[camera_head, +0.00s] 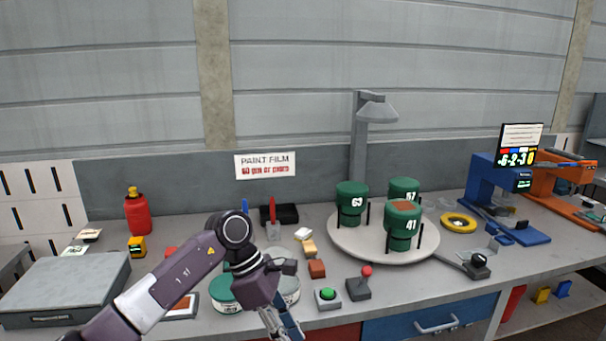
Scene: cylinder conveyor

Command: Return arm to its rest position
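My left arm comes in from the lower left. Its gripper (281,325) hangs down at the bottom edge of the picture, in front of the bench's front edge. The picture's edge cuts the fingers, so I cannot tell whether they are open or shut, and I see nothing held. My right arm and gripper are not in view. A round pale turntable (385,254) on the bench bears green cylinders marked 63 (351,205), 57 (404,188) and 41 (402,228), all upright. The one marked 41 has a brown patch on top.
Close behind my gripper are a green-lidded can (222,291) and a pale can (287,290), both partly hidden by my arm. A green button box (327,298) and a red-knobbed joystick (359,284) stand to the right. A blue drawer (430,321) is below.

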